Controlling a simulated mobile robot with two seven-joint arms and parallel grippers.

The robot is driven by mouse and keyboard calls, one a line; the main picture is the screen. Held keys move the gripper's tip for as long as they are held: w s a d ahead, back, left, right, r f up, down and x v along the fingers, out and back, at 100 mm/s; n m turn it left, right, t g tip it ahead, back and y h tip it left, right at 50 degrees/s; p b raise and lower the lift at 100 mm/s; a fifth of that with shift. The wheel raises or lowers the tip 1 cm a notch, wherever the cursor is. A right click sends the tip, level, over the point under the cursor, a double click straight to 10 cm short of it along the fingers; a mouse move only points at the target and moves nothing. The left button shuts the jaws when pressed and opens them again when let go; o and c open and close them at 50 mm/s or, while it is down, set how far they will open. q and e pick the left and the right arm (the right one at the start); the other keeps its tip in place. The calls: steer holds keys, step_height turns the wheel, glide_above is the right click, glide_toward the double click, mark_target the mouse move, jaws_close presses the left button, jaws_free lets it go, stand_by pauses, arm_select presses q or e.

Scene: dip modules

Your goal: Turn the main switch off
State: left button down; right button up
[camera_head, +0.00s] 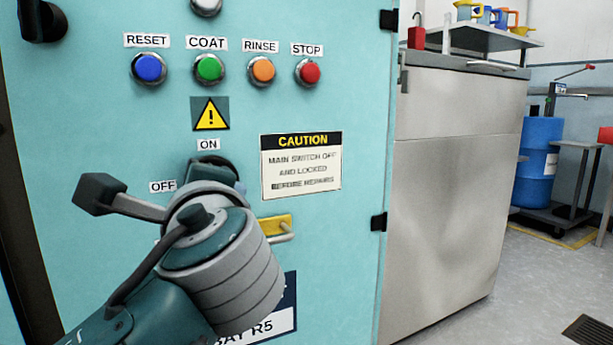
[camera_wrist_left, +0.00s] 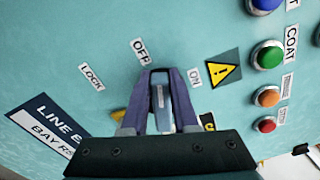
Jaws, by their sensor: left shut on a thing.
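The main switch is on the teal panel below the ON label (camera_head: 208,144) and right of the OFF label (camera_head: 162,186). Its dark rim (camera_head: 222,163) shows in the head view, mostly hidden behind my left arm. In the left wrist view its grey handle (camera_wrist_left: 160,104) sits between the two fingers of my left gripper (camera_wrist_left: 160,88), which is shut on it. The wrist view also shows the OFF label (camera_wrist_left: 140,51), ON label (camera_wrist_left: 194,77) and LOCK label (camera_wrist_left: 91,77) around the fingers. The handle's exact angle is hard to tell. My right gripper is in neither view.
Blue, green, orange and red buttons (camera_head: 308,71) stand in a row above the switch. A caution sign (camera_head: 301,165) is to the right, with a yellow hasp (camera_head: 275,225) below. A grey metal cabinet (camera_head: 450,190) stands beside the panel. A red padlock (camera_head: 416,37) is on top.

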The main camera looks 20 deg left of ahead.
arm_select(q)
steer(key=shift+s+a+f+n+b, duration=0.1)
steer(key=shift+f+n+b, duration=0.25)
steer(key=shift+n, duration=0.6)
steer(key=shift+f+n+b, duration=0.2)
steer(key=shift+n+b, duration=0.25)
steer(key=shift+n, duration=0.5)
steer(key=c, duration=0.7)
jaws_free()
steer(key=shift+s+d, duration=0.15)
steer(key=shift+d, duration=0.15)
steer(key=p+v, duration=0.2)
steer(key=v, duration=0.7)
steer(key=shift+s+d, duration=0.1)
steer(key=shift+s, duration=0.05)
